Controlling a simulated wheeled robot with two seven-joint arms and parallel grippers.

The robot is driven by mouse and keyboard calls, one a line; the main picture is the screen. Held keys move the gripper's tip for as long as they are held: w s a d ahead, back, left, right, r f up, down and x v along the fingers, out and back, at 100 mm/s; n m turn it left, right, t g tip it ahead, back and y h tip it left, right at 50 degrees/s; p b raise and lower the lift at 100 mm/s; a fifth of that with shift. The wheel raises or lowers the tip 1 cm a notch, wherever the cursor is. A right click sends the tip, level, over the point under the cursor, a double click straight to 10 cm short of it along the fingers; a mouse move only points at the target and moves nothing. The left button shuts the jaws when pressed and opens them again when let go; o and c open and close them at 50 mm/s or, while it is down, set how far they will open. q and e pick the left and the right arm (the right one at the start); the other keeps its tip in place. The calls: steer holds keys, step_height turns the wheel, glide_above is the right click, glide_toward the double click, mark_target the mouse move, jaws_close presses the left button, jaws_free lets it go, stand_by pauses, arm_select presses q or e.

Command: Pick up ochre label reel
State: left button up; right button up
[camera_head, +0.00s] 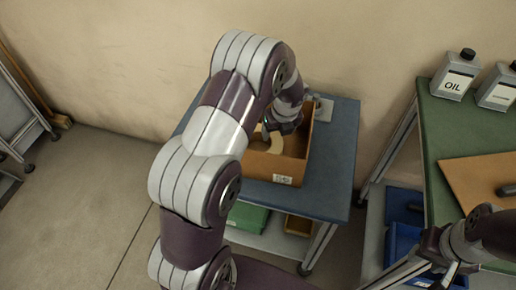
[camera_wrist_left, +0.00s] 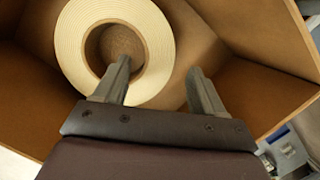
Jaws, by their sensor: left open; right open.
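A pale cream-yellow reel, the ochre label reel (camera_wrist_left: 158,45), lies in a brown open box. It shows partly in the head view (camera_head: 276,144), behind my left gripper (camera_head: 268,133). In the left wrist view my left gripper (camera_wrist_left: 158,67) is open. One finger is over or in the reel's round hole, and the other is to the right, outside the reel's rim. The reel's band is between the fingers; contact cannot be told. My right gripper (camera_head: 430,270) is open and empty at the lower right of the head view.
The box (camera_head: 258,166) stands on a blue-topped cart (camera_head: 338,150), its walls close around my left gripper. At right, a green-topped table (camera_head: 450,130) holds an oil can (camera_head: 455,80), another can (camera_head: 498,90) and a brown board (camera_head: 480,175). Blue bins (camera_head: 400,240) sit below.

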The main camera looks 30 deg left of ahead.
mark_target(276, 138)
arm_select(q)
steer(key=b+x, duration=0.1)
steer(key=x, duration=0.4)
steer(key=shift+f, duration=0.25)
steer(key=shift+s+r, duration=0.1)
steer(key=shift+c, duration=1)
steer(key=c, duration=1)
steer(key=shift+r, duration=0.1)
jaws_close()
